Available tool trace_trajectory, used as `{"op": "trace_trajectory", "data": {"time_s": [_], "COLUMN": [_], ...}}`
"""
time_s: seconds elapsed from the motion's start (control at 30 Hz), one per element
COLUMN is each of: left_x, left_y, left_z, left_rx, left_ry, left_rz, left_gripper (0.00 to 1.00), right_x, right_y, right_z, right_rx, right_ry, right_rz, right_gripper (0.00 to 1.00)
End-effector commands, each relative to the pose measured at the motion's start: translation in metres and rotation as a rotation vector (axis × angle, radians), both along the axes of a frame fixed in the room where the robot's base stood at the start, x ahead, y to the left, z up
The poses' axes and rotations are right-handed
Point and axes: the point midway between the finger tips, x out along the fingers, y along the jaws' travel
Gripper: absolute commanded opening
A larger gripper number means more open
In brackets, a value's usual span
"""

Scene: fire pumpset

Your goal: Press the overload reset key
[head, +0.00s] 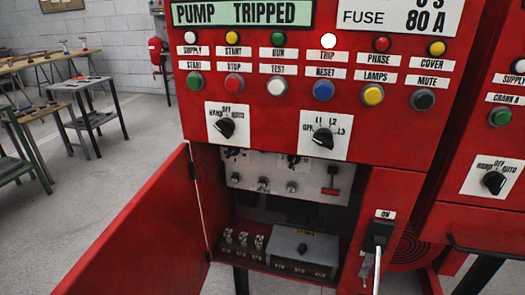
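The red pump panel (290,150) fills the middle of the head view, with "PUMP TRIPPED" on its display (243,13). A blue button (323,90) sits under a RESET label. The lower compartment stands open, its red door (135,235) swung out to the left. Inside is a grey plate (258,172) with several small knobs and a dark stem with a red piece (331,182). Below it is a grey box (303,246) with a dark knob and a yellow label. I cannot tell which part is the overload reset key. Neither gripper is in view.
A switch (380,235) marked ON, with a pale rod below it, is right of the opening. Several fuse-like parts (243,240) stand at the compartment's lower left. Another red panel (495,150) stands at right. Workbenches (90,105) stand far left; the floor between is clear.

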Motion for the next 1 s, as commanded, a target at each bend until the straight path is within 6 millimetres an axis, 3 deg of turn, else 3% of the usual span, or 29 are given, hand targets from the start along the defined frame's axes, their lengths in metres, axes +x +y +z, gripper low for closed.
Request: {"op": "trace_trajectory", "data": {"time_s": [0.2,1.0], "left_x": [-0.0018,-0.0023], "left_y": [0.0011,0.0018], "left_z": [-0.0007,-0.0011], "left_rx": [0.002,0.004], "left_ry": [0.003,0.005], "left_rz": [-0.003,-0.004], "left_gripper": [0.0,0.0], "right_x": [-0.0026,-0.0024], "right_y": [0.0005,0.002], "right_z": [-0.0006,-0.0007], "right_rx": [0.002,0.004], "right_ry": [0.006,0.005], "right_rz": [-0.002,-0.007], "right_gripper": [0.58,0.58]}}
